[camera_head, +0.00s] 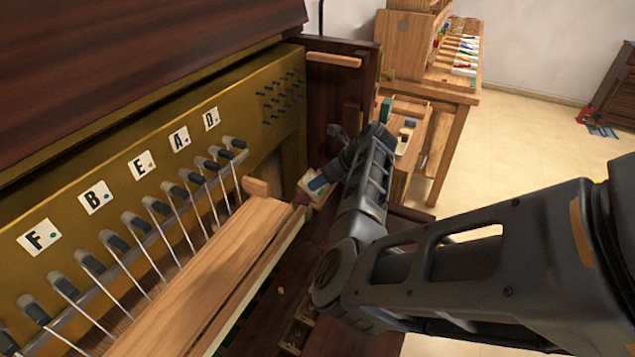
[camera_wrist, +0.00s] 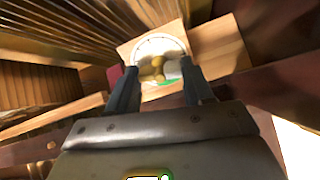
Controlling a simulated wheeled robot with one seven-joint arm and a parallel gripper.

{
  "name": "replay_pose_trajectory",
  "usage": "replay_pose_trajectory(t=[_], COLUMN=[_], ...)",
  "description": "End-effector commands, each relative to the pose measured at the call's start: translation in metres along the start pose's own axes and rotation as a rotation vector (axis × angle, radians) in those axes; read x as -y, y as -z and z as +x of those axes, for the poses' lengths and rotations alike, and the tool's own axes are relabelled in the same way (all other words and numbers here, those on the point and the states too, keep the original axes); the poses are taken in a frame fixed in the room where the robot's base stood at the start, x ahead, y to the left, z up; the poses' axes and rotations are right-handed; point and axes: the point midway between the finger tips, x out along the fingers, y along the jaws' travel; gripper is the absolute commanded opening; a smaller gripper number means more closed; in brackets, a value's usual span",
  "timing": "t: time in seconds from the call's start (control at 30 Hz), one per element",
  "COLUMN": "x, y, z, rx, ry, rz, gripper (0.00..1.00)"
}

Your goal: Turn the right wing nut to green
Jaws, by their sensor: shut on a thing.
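The brass wing nut (camera_wrist: 153,70) sits in the middle of a round white dial (camera_wrist: 160,45) on a wooden block in the wrist view. A green patch (camera_wrist: 168,85) shows on the lower edge of the dial. My gripper (camera_wrist: 158,76) has a finger on each side of the wing nut and is shut on it. The fingers hide parts of the dial, so I cannot tell where the nut points. In the head view my gripper (camera_head: 320,183) reaches down to the wooden block (camera_head: 305,196) at the right end of the keyboard, and the nut is hidden.
A long wooden rail (camera_head: 205,280) runs along the piano, beside a row of dark-topped rods (camera_head: 160,207). A brass panel (camera_head: 110,150) carries letter cards. The dark piano side wall (camera_head: 340,90) stands close to my gripper. A wooden table (camera_head: 455,88) stands behind.

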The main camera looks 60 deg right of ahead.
Motion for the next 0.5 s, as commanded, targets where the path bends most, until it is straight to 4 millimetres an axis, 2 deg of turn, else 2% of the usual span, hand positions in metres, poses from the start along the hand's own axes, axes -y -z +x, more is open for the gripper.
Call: replay_pose_trajectory(t=[0.17, 0.4, 0.5], x=[-0.0004, -0.0004, -0.0002], y=[0.0, -0.0001, 0.0003], z=[0.0003, 0.0003, 0.0002], rx=[0.0, 0.0, -0.001], ry=[-0.001, -0.001, -0.001], rz=[0.039, 0.295, 0.329], gripper=[0.29, 0.29, 0.29])
